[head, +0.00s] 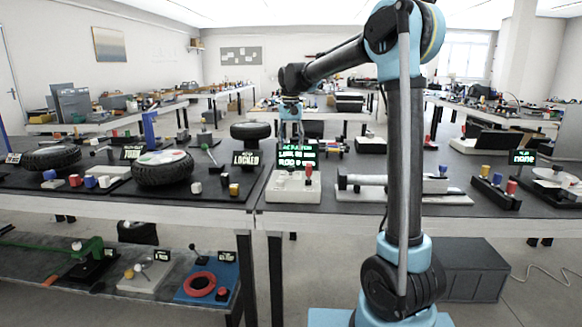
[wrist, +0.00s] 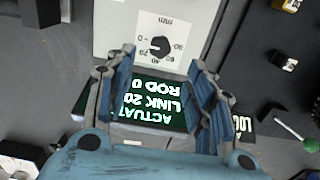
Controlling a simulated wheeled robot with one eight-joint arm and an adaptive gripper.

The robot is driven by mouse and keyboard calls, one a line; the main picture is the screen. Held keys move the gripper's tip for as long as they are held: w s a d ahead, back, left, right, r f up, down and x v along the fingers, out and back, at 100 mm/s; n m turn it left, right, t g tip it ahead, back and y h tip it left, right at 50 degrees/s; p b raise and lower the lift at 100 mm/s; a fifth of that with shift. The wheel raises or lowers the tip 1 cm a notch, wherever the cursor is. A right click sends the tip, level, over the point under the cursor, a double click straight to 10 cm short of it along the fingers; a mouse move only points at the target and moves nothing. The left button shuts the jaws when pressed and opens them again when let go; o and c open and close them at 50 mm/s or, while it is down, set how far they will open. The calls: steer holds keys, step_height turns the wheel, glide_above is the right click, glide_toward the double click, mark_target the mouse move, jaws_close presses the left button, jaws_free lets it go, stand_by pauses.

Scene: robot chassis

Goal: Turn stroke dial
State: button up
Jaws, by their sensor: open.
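The dial (wrist: 160,46) is a small black round knob on a white plate marked with numbers, at the top of the wrist view. In the head view its white housing (head: 292,192) sits on the table, centre-left of my arm. My gripper (wrist: 160,66) is open and empty, fingers pointing down. In the head view my gripper (head: 291,108) hangs above the display (head: 296,154), apart from the dial.
A red-topped knob (head: 308,172) stands on the same housing. A LOCKED sign (head: 246,158) is at its left, with a yellow block (head: 234,189) in front. The lower shelf holds a red ring (head: 200,284).

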mark_target(291, 167)
step_height(291, 167, down, 9)
steer(key=shift+f, duration=0.1)
stand_by(0.3)
steer(key=c, duration=1.1)
